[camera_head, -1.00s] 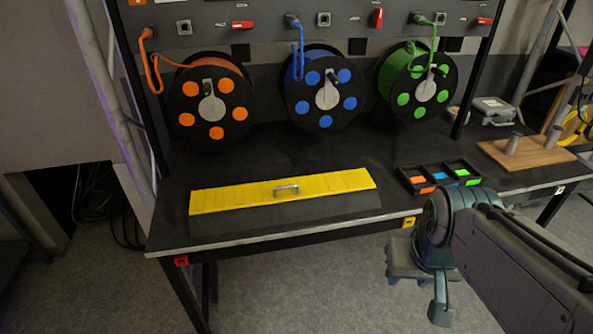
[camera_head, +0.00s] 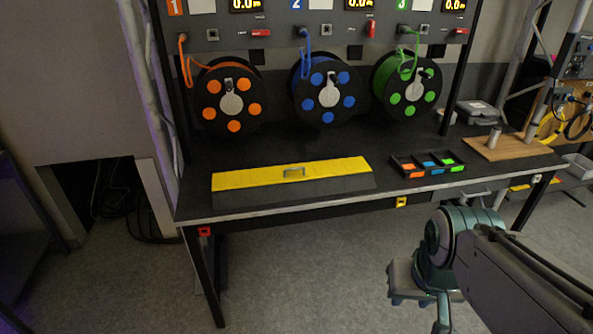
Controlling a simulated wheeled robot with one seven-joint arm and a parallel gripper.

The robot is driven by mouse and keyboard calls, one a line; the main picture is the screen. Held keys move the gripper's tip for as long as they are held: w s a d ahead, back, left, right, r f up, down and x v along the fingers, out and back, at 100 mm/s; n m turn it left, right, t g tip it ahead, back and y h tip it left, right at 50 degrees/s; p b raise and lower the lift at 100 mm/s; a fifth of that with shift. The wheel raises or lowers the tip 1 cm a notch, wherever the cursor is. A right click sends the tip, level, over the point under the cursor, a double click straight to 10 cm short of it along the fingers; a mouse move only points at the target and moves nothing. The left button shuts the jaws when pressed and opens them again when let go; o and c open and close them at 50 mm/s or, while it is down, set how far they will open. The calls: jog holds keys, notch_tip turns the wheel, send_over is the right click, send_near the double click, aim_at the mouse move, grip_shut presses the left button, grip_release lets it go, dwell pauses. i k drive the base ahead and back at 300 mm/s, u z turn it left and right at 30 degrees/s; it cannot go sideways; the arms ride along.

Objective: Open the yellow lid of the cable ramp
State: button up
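The cable ramp's yellow lid (camera_head: 250,178) lies flat and closed on the dark ramp (camera_head: 330,187), near the front left of the black workbench. A small grey metal handle (camera_head: 293,172) stands up near the middle of the lid. My gripper (camera_head: 420,307) is at the lower right, in front of the bench and below its edge, well apart from the lid. Its fingers point downward and look spread, with nothing between them.
Three cable reels stand behind the lid: orange (camera_head: 230,98), blue (camera_head: 325,92) and green (camera_head: 406,86). A sectioned black tray (camera_head: 425,164) with coloured pieces sits to the right. A wooden board (camera_head: 500,147) lies further right. Floor in front of the bench is clear.

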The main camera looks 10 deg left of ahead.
aim_at(298, 172)
jog(key=z, duration=0.05)
jog(key=k, duration=0.5)
jog(key=u, duration=0.95)
jog(key=i, duration=1.95)
jog(key=z, duration=0.9)
